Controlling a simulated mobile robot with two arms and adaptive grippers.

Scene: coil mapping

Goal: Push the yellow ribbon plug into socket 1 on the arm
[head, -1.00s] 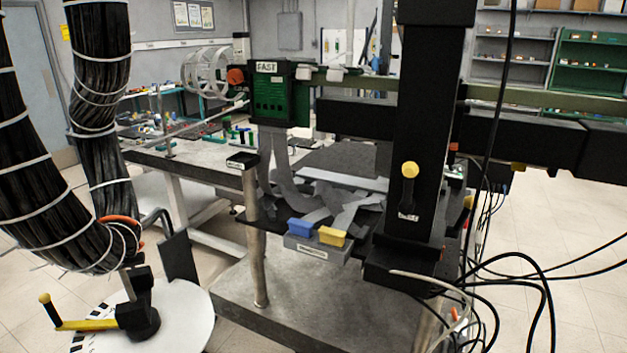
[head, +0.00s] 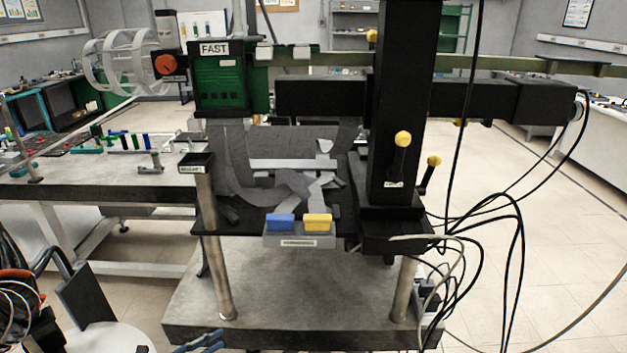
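The yellow ribbon plug (head: 317,221) sits beside a blue plug (head: 280,221) on a grey labelled holder (head: 298,241) at the front of the stand. Grey ribbons (head: 290,185) lie in a tangle on the dark shelf behind them. The black horizontal arm (head: 325,97) runs across behind the black column (head: 403,110). A green box (head: 220,85) marked FAST hangs at its left. I cannot make out socket 1. Neither gripper can be identified. A small blue-grey part (head: 203,343) shows at the bottom edge, and I cannot tell what it is.
Yellow-knobbed levers (head: 403,139) stick out of the column. Loose black cables (head: 500,230) hang at the right. A metal post (head: 215,245) stands at the stand's front left. A workbench (head: 110,178) is at the left. The floor (head: 560,230) at the right is largely clear.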

